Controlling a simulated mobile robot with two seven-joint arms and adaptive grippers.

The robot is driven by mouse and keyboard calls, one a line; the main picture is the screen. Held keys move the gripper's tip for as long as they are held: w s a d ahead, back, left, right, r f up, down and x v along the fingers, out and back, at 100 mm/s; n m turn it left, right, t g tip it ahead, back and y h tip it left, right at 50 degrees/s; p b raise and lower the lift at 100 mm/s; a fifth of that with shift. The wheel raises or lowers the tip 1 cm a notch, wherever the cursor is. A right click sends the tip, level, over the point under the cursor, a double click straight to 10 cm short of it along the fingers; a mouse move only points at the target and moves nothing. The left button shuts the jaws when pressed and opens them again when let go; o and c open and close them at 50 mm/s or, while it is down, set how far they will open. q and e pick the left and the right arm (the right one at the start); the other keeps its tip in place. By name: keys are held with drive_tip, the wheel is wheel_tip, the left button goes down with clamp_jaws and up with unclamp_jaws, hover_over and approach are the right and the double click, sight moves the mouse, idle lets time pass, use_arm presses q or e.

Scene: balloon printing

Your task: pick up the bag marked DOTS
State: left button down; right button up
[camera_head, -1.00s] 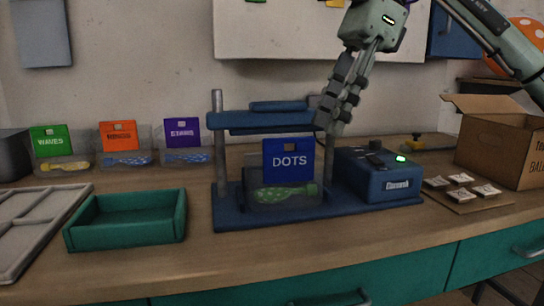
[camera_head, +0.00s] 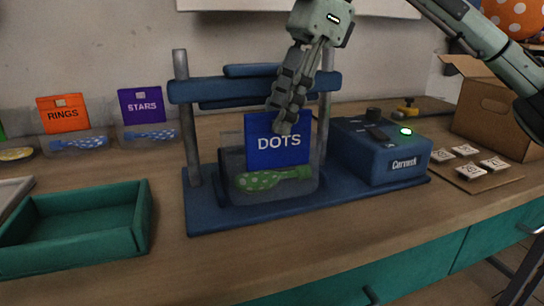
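The bag marked DOTS (camera_head: 279,150) has a blue header card and a clear pouch with a green dotted balloon (camera_head: 270,180). It stands on the base of a blue press (camera_head: 255,90), between its two posts. My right gripper (camera_head: 281,128) reaches down from above in front of the press's crossbar. Its fingertips overlap the top edge of the blue card. From this angle the fingers line up, so I cannot tell whether they are open or touch the card. My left gripper is not in view.
Bags marked RINGS (camera_head: 65,118) and STARS (camera_head: 142,108) stand at the back left. A green tray (camera_head: 139,237) lies front left. A blue control box (camera_head: 385,155) is right of the press, then small tiles (camera_head: 469,172) and a cardboard box (camera_head: 490,110).

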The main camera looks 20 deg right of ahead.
drive_tip(key=shift+a+f, duration=0.2)
drive_tip(key=shift+f, duration=0.25)
drive_tip(key=shift+w, duration=0.1)
drive_tip(key=c, duration=0.7)
clamp_jaws()
drive_tip(key=shift+r, duration=0.1)
